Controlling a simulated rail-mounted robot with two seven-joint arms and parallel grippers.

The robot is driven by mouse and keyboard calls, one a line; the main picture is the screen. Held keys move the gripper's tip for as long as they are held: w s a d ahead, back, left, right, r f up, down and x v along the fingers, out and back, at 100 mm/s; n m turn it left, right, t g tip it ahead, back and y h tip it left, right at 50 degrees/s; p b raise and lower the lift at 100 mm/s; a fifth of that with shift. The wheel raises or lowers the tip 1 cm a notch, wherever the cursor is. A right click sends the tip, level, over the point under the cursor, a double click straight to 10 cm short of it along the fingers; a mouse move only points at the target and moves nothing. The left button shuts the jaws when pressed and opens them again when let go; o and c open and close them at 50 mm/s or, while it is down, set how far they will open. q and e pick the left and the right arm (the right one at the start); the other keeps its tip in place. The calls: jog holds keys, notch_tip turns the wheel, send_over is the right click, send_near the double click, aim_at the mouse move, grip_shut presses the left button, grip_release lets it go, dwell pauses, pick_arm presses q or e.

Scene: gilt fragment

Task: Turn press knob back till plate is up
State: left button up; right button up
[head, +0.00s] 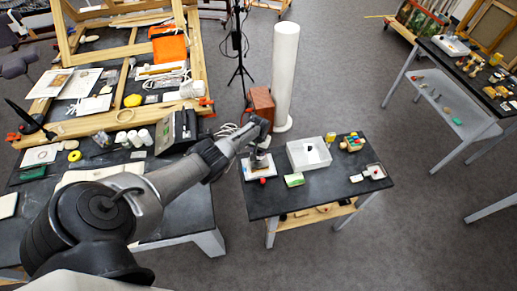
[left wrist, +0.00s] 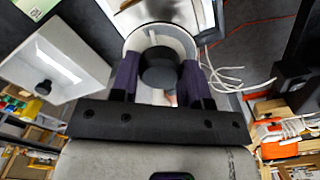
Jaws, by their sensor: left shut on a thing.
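The press (head: 258,167) stands at the left side of the small black table (head: 325,192), partly hidden by my left gripper and wrist. Its dark round knob (left wrist: 158,68) shows in the left wrist view, above a pale round part of the press (left wrist: 170,33). My left gripper (left wrist: 160,72) is shut on the knob, with one purple finger on each side of it. In the head view my left gripper (head: 254,148) is over the press from above. The press plate and its height cannot be made out. My right gripper is not in view.
A white open box (head: 308,154) stands right of the press, a green-and-white box (head: 294,180) in front. Coloured blocks (head: 352,142) and a small white tray (head: 375,172) lie further right. A white column (head: 285,75) and a brown box (head: 262,101) are behind.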

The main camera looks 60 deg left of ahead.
pick_arm(q)
jog(key=shift+r+n, duration=0.1)
jog(key=shift+n, duration=1.3)
jog(key=o, duration=0.9)
